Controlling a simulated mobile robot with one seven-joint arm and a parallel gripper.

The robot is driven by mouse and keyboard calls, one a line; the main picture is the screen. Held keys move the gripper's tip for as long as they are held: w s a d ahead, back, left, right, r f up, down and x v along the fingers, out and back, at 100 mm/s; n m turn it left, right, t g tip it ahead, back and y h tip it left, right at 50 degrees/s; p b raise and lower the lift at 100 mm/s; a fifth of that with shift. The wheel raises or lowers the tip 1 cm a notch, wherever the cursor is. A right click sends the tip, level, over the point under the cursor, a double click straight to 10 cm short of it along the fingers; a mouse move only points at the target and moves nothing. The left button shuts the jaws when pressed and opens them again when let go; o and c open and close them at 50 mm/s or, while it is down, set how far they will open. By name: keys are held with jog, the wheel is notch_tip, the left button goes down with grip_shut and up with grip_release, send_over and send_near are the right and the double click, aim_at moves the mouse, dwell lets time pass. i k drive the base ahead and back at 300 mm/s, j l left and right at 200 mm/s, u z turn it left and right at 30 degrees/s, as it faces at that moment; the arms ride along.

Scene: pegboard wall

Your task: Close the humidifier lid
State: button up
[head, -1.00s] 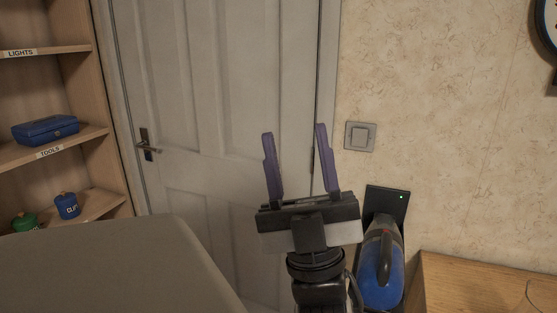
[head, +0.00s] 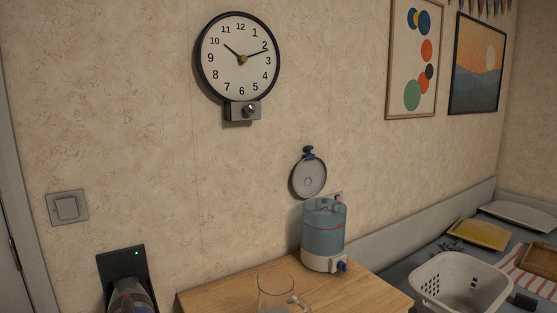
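The humidifier (head: 325,235) stands on the right part of a wooden table in the head view. It has a clear bluish tank, a white base and a blue knob (head: 342,266) low on its front right. A round grey lid (head: 309,180) with a blue knob on its edge shows above and behind the tank, tipped up nearly upright by the wall. The tank's top looks uncovered. I cannot tell how the lid joins the humidifier. My gripper is not in view.
A clear glass jug (head: 275,297) stands on the wooden table (head: 225,292), in front and left of the humidifier. A white basket (head: 460,284) is at the right. A wall dock (head: 121,275) with a handheld vacuum is at the lower left. A clock (head: 239,57) hangs above.

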aim_at(310, 175)
jog(key=i+l+z, duration=0.3)
jog(key=i+l, duration=0.35)
jog(key=i+j, duration=0.4)
jog(key=i, duration=0.1)
